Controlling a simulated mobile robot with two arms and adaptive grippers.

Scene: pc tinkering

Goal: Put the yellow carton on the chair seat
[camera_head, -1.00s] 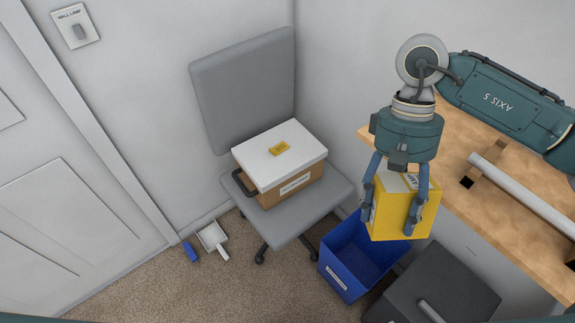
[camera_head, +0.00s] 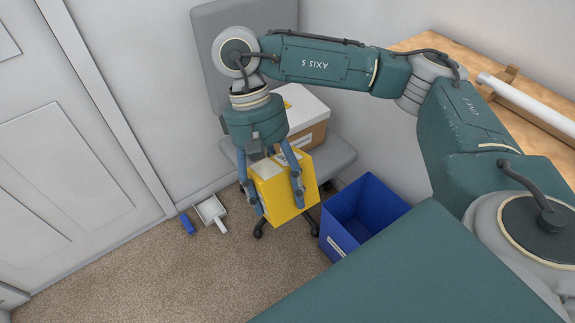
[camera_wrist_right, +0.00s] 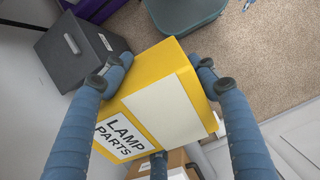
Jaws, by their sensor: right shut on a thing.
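The yellow carton (camera_head: 285,194) is gripped by my right gripper (camera_head: 272,199), its fingers on opposite sides. The carton is held in the air, slightly tilted, in front of the chair. In the right wrist view the carton (camera_wrist_right: 166,62) shows a "LAMP PARTS" label between the fingers (camera_wrist_right: 160,80). The grey chair seat (camera_head: 335,160) is partly hidden by the carton, my arm and a box. A brown storage box with a white lid (camera_head: 310,108) stands on the seat. My left gripper is not in view.
A blue open bin (camera_head: 365,212) stands on the floor right of the chair. A dustpan (camera_head: 211,211) and a blue brush (camera_head: 187,224) lie by the wall. A wooden bench (camera_head: 440,42) with a white tube is at the right. In the wrist view a dark grey box (camera_wrist_right: 75,50) stands on the floor.

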